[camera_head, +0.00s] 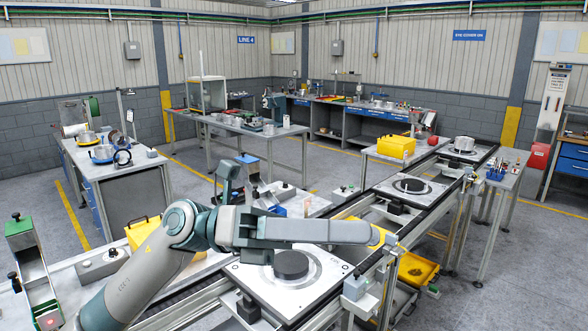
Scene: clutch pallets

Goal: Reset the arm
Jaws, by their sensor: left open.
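My left arm comes in from the lower left and bends across the near workbench. My left gripper (239,166) is open, its teal-tipped fingers raised above the bench behind the arm, with nothing seen between them. The near pallet (250,283) is a pale square plate with a black disc (291,264) at its middle, partly covered by my arm. A second pallet (436,194) with a black disc (411,184) lies farther along the conveyor. My right gripper is not in view.
The conveyor (388,249) runs away to the upper right, where a silver part (463,144) sits on a far plate. A yellow bin (396,147) stands beside it. A green-topped fixture (20,225) is at far left. Grey floor lies clear between benches.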

